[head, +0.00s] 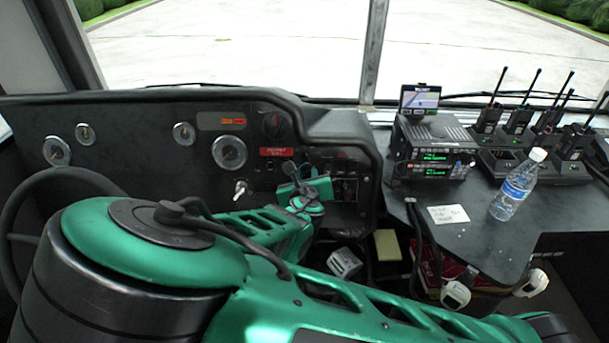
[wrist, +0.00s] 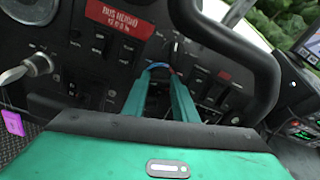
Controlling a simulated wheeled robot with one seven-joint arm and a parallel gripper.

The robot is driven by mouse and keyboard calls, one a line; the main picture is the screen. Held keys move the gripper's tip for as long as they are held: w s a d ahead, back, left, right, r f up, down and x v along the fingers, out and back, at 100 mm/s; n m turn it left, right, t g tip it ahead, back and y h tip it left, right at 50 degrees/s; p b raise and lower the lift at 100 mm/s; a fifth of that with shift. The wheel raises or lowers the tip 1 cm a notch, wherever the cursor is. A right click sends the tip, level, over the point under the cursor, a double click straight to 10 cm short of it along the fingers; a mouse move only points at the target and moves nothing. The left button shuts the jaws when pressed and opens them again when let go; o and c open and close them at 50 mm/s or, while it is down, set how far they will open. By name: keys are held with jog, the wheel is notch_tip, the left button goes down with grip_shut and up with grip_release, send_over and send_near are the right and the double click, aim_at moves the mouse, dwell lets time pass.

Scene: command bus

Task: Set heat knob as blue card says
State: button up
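My gripper (wrist: 162,78) is at the lower dashboard with its two green fingers apart, pointing at the panel. In the head view it (head: 309,192) is right of the ignition key. Between and just beyond the fingertips in the wrist view is a small blue-and-red arc (wrist: 158,66), which looks like a heat scale. The knob there is dark and mostly hidden by the fingers; I cannot tell its pointer or whether the fingers touch it. No blue card is plain in either view. A white card (head: 448,214) with unreadable handwriting lies on the right counter.
A red label (wrist: 118,19) and switch rows surround the fingers. A thick black dash rim (wrist: 250,60) curves close on the right. A bottle (head: 517,184) and radios (head: 432,148) stand on the counter.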

jog(key=shift+a, duration=0.3)
jog(key=shift+d, duration=0.25)
